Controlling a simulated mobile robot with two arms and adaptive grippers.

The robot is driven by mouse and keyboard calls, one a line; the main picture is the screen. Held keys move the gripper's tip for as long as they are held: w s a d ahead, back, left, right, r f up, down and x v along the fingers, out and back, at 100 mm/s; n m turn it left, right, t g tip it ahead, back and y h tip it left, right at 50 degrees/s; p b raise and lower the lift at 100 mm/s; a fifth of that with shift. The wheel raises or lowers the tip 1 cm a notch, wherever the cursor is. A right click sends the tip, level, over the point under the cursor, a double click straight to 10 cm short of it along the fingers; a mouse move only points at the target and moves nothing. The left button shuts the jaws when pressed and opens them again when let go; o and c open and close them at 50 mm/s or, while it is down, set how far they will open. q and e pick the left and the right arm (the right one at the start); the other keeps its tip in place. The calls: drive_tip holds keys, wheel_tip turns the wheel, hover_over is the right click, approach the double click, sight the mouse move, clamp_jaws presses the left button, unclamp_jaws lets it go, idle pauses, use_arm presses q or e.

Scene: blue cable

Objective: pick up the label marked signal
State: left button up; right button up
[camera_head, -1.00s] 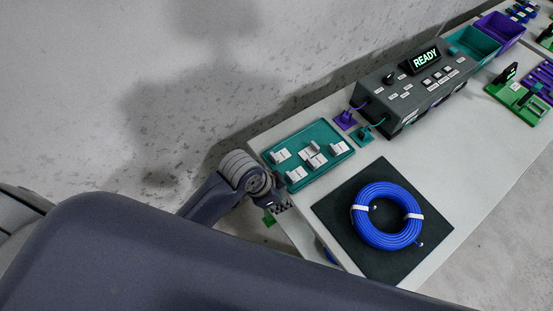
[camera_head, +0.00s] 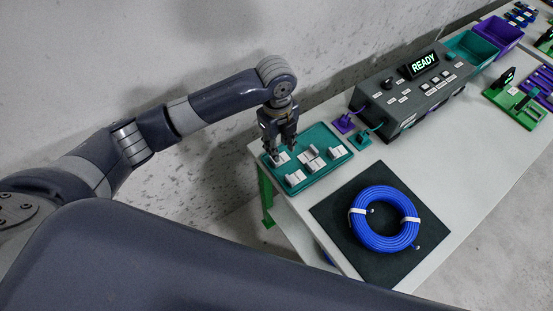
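Several small white labels sit on a teal tray (camera_head: 325,170) near the left end of the table. The writing on them is too small to read, so I cannot tell which one is marked signal. My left gripper (camera_head: 281,150) points down over the tray's left part, close to the leftmost label (camera_head: 281,158). Its fingers look apart, with that label just below or between them; I cannot tell whether they touch it. Other labels (camera_head: 295,177), (camera_head: 334,152) and (camera_head: 312,163) lie to the right and front. My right gripper does not show.
A blue cable coil (camera_head: 385,219) with white ties lies on a dark mat (camera_head: 335,222). A grey device (camera_head: 415,90) reading READY stands behind, with small purple (camera_head: 342,123) and teal (camera_head: 361,136) connectors beside it. Bins and green fixtures stand farther right.

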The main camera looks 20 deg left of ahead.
use_arm(q)
drive_tip(key=w+a+r, duration=0.1)
drive_tip(key=a, duration=0.1)
drive_tip(key=m, duration=0.1)
approach(284, 158)
drive_tip(key=s, duration=0.1)
drive_tip(key=s+a+f+p, duration=0.1)
drive_tip(key=shift+s+a+y, duration=0.25)
drive_tip(key=shift+s+y, duration=0.05)
drive_tip(key=shift+s, duration=0.1)
wheel_tip(284, 158, down, 5)
drive_tip(key=shift+a+r+p, duration=0.1)
drive_tip(key=shift+r+p, duration=0.1)
drive_tip(key=shift+p, duration=0.6)
drive_tip(key=shift+f, duration=0.4)
clamp_jaws()
